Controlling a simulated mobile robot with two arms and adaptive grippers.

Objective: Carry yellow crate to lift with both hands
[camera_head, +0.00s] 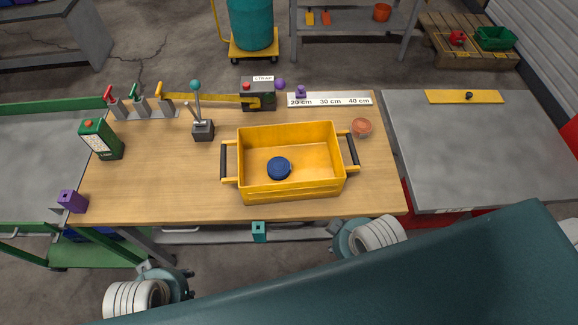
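The yellow crate (290,190) sits upright on the wooden workbench (150,205), right of its middle. It has a dark handle bar at its left end (223,161) and another at its right end (353,150). A round blue object (279,168) lies inside. My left gripper (168,272) is low in the picture, in front of the bench and well apart from the crate; its fingers are too unclear to judge. My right gripper (336,238) is mostly hidden by its own wrist, in front of the bench edge below the crate. I cannot tell which thing is the lift.
A grey-topped table (475,155) with red below stands right of the bench, a yellow bar (440,97) at its back. A reddish round item (362,127) lies close to the right handle. A joystick box (203,131) and white scale strip (330,99) are behind. The bench's left-middle is clear.

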